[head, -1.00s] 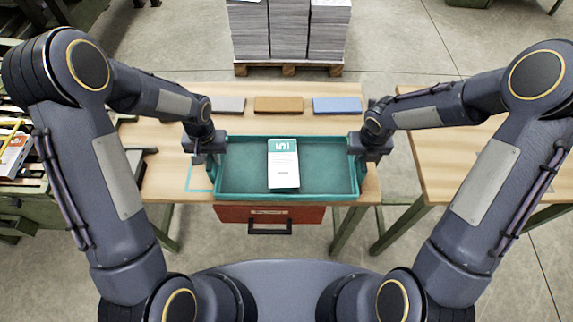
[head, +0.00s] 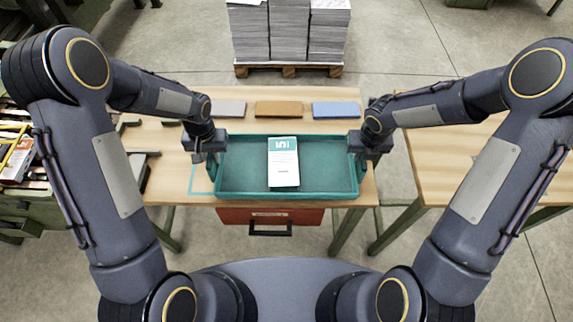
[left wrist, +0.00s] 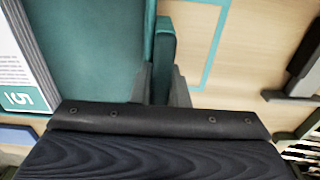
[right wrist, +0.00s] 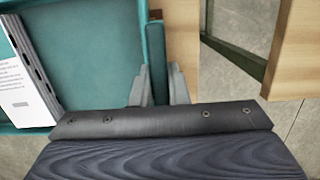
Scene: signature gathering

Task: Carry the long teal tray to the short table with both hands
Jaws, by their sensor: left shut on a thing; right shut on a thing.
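The long teal tray (head: 236,180) is level over the front of the wooden table in the head view, with a white-and-teal printed stack (head: 284,168) lying in it. My left gripper (head: 208,160) is shut on the tray's left end wall; the left wrist view shows the fingers on both sides of the wall (left wrist: 162,60). My right gripper (head: 362,158) is shut on the right end wall, which also shows between the fingers in the right wrist view (right wrist: 157,60). I cannot tell from the head view how high the tray is above the table.
A second wooden table (head: 465,165) stands to the right, across a gap. Grey (head: 230,107), brown (head: 280,108) and blue (head: 336,109) flat blocks lie along the back of the first table. A red drawer (head: 270,216) hangs under its front. Paper stacks (head: 282,35) stand on a pallet behind.

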